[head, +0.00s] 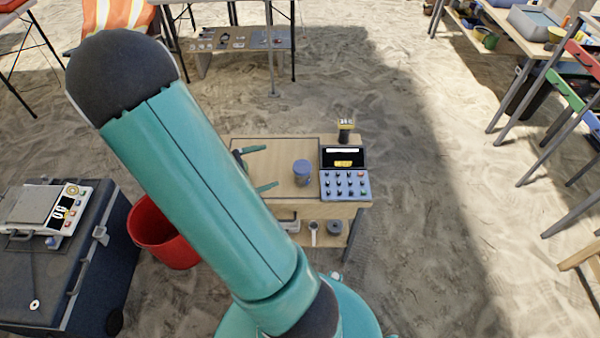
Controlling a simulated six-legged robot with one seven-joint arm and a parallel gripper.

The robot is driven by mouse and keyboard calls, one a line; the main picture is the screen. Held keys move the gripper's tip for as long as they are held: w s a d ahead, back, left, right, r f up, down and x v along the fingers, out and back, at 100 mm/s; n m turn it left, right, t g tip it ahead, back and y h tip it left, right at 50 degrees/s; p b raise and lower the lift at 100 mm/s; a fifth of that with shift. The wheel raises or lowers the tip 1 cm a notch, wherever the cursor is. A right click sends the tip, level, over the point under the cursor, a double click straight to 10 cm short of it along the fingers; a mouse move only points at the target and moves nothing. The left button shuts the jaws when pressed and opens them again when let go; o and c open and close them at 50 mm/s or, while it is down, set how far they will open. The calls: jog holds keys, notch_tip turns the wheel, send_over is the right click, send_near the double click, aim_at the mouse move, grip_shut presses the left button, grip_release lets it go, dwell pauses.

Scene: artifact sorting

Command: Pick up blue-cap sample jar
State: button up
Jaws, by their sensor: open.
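The blue-cap sample jar (302,172) stands upright on the small wooden table (285,148), just left of the blue keypad device. My gripper (260,168) is over the left part of the table, with its two teal fingers spread apart and pointing right. It is open and empty, to the left of the jar and apart from it. My arm's large teal link covers the left edge of the table and most of the gripper's base.
A blue keypad device (346,185) and a small yellow-and-black item (345,130) stand right of the jar. Tools lie on the lower shelf. A red bucket (160,240) and a dark case (60,270) stand left. Open sand lies right of the table.

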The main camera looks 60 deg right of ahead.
jog(key=d+f+n+t+h, duration=0.3)
jog(key=d+f+n+h, duration=0.3)
jog(key=f, duration=0.3)
jog(key=n+t+y, duration=0.1)
jog(key=n+t, duration=0.5)
jog(key=n, duration=0.2)
send_near(305, 162)
jog(key=d, duration=0.3)
jog(key=w+d, duration=0.1)
jog(key=shift+d, duration=0.4)
jog(key=d, duration=0.5)
jog(key=shift+f, duration=0.2)
jog(key=shift+w, duration=0.1)
jog(key=shift+c, duration=0.4)
jog(key=c, duration=1)
